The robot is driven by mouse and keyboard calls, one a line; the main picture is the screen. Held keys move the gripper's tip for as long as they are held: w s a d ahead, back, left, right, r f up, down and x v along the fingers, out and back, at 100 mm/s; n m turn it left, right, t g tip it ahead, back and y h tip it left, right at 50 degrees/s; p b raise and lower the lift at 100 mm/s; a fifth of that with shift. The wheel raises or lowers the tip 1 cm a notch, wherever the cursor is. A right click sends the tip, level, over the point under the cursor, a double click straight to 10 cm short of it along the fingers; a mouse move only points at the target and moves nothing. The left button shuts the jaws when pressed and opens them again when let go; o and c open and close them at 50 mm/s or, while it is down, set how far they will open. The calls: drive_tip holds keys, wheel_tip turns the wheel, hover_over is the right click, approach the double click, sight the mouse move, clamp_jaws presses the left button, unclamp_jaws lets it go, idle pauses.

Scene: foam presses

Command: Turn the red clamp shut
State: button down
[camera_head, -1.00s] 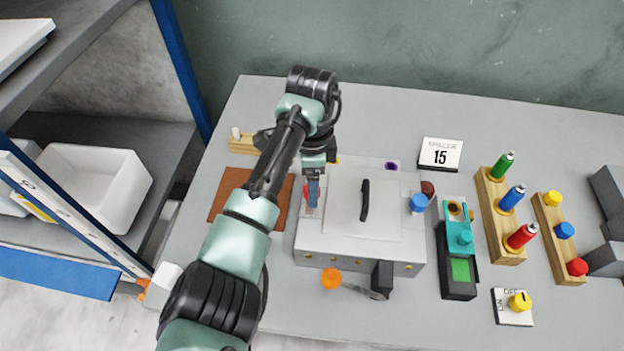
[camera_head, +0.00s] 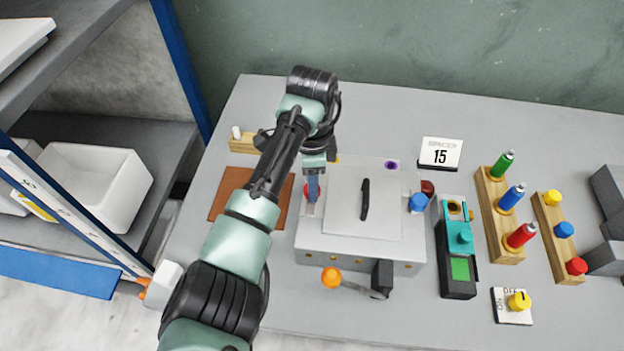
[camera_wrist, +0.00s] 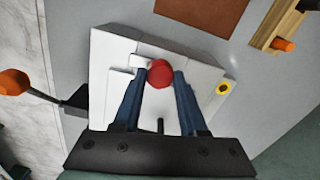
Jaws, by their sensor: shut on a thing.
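The red clamp (camera_wrist: 160,74) shows as a round red knob between my fingertips in the wrist view. In the head view only a bit of its red (camera_head: 307,191) shows beside my fingers, at the left edge of the grey press (camera_head: 345,246). My gripper (camera_head: 313,196) points down there, its blue fingers shut on the red clamp. The arm and fingers hide most of the clamp from the head camera, and its turn angle cannot be told.
The press has a black lid handle (camera_head: 365,200), a blue knob (camera_head: 418,203) at right and an orange-tipped lever (camera_head: 331,278) in front. A brown mat (camera_head: 231,193) lies left. A teal-and-black device (camera_head: 458,250) and wooden racks stand right.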

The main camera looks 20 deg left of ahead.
drive_tip(key=shift+r, duration=0.1)
drive_tip(key=n+p, duration=0.2)
drive_tip(key=n, duration=0.1)
drive_tip(key=shift+d+r, duration=0.1)
drive_tip(key=n+p, duration=0.3)
drive_tip(key=n, duration=0.2)
drive_tip(key=shift+n, duration=0.3)
drive_tip(key=n+p, duration=0.2)
drive_tip(key=n, duration=0.7)
drive_tip(key=shift+p, duration=0.4)
drive_tip(key=shift+w, duration=0.1)
drive_tip(key=shift+c, duration=2.2)
unclamp_jaws()
